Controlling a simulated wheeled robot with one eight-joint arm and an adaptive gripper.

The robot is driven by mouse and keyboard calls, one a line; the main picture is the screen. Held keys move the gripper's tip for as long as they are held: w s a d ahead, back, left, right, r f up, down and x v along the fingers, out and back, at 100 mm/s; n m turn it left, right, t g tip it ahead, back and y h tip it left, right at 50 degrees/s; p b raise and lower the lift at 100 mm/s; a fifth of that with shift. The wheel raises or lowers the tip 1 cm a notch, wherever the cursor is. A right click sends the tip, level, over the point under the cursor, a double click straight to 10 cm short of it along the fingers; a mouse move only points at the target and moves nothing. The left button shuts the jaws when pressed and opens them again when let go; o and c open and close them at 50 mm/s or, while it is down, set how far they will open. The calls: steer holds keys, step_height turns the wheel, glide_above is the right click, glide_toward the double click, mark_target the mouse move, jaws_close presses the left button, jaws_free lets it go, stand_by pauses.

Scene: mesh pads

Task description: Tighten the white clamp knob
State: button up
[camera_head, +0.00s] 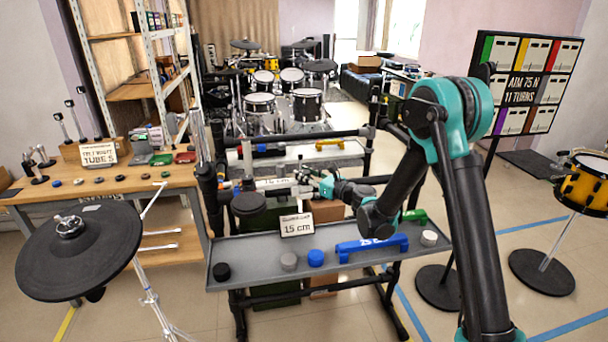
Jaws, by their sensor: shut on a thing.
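My gripper (313,180) is at the black tube rack, beside the horizontal bar with a white "15 cm" label (272,183). Its jaws are shut on what appears to be the white clamp knob at the bar, though the knob is small and mostly hidden by the fingers. My teal and black arm reaches in from the right. A sign reading "15 cm" (297,226) stands just below the gripper, on the back edge of the grey tray (255,245).
The tray holds a black knob (221,271), a grey knob (289,260), a blue knob (315,258), a blue bar (370,246) and a whitish knob (428,238). A cymbal (75,255) stands left. A board (530,83) reads "AIM 75 N, 11 TURNS".

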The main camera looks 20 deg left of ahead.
steer(key=m+t+h, duration=0.2)
steer(key=t, duration=0.1)
steer(key=m+t+h, duration=0.1)
steer(key=m+t, duration=0.1)
steer(key=t, duration=0.1)
steer(key=shift+s+a+m+h, duration=0.15)
steer(key=shift+m+h, duration=0.15)
steer(key=shift+h, duration=0.1)
steer(key=shift+m+t+h, duration=1.9)
steer(key=shift+m+h, duration=0.3)
steer(key=shift+h, duration=0.7)
steer(key=shift+w+d, duration=0.2)
steer(key=o, duration=1.2)
steer(key=v, duration=0.7)
steer(key=shift+s, duration=0.3)
